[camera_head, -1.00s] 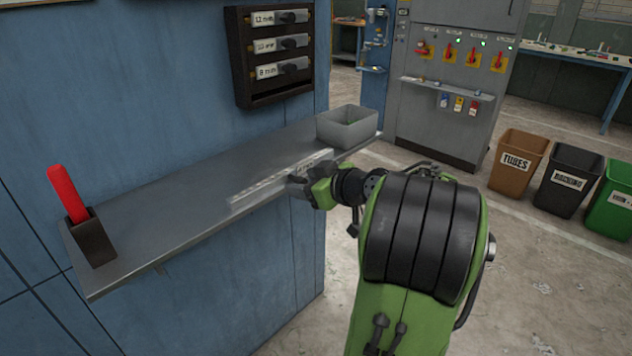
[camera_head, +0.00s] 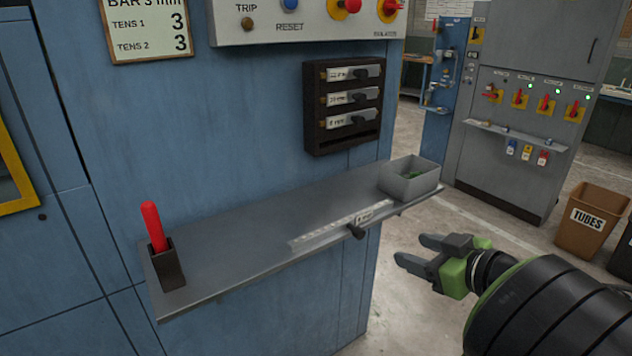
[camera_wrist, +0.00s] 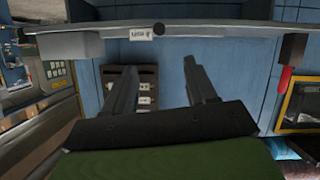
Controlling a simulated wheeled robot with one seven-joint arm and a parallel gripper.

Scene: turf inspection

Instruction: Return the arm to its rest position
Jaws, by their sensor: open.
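My gripper (camera_head: 412,249) is open and empty in the head view. It hangs in free air to the right of the steel shelf (camera_head: 235,240), its fingers pointing left, apart from everything. A pale labelled strip with a black knob (camera_head: 335,228) lies along the shelf's front edge, left of my gripper. In the wrist view, my two fingers (camera_wrist: 157,66) are spread with nothing between them. The shelf (camera_wrist: 220,35) runs across the top of that view, which looks upside down.
A grey bin (camera_head: 410,190) with something green inside stands at the shelf's right end. A red-handled tool in a dark holder (camera_head: 168,270) stands at the left end. A rack of labelled gauges (camera_head: 318,140) hangs above. The brown TUBES bin (camera_head: 580,240) stands on the floor at right.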

